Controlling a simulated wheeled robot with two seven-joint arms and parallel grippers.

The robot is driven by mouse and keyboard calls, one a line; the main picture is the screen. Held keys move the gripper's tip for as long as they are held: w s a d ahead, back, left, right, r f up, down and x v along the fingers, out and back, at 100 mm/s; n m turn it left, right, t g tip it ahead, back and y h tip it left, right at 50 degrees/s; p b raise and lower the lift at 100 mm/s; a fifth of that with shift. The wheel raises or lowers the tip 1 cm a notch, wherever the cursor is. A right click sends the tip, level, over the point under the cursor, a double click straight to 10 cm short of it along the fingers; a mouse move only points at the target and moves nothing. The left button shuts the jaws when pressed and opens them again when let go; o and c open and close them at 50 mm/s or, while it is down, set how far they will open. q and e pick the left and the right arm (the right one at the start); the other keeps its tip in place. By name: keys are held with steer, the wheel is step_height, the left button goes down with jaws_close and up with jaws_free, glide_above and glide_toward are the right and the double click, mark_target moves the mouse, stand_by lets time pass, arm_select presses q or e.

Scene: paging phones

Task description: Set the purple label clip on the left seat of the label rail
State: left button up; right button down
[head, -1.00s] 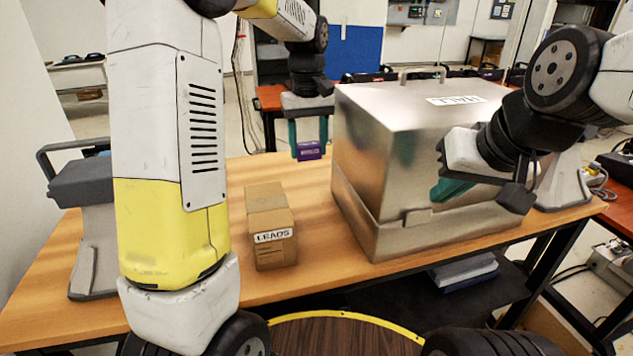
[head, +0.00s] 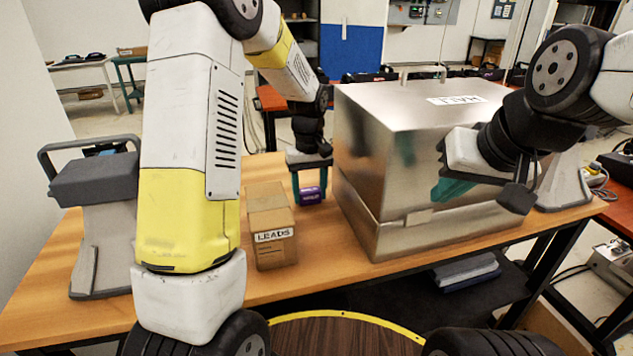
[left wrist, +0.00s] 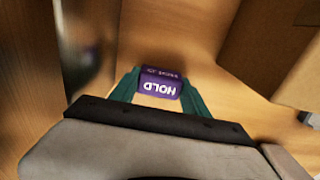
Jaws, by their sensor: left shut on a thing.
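The purple label clip (head: 310,195) is between the green fingers of my left gripper (head: 309,192), behind the cardboard box and left of the metal case. In the left wrist view the clip (left wrist: 160,83) shows the word HOLD, upside down, with my left gripper (left wrist: 160,88) shut on it. It is low over the table; I cannot tell whether it touches. My right gripper (head: 455,190) is in front of the metal case, its green finger side-on, so its opening is unclear. I cannot make out the label rail in any view.
A cardboard box marked LEADS (head: 270,225) stands on the wooden table (head: 330,275). The large metal case (head: 385,160) stands right of the clip. A grey device with a handle (head: 100,190) stands at the left. The front strip of table is clear.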

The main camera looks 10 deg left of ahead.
arm_select(q)
steer(key=shift+f, duration=0.1)
steer(key=o, duration=1.5)
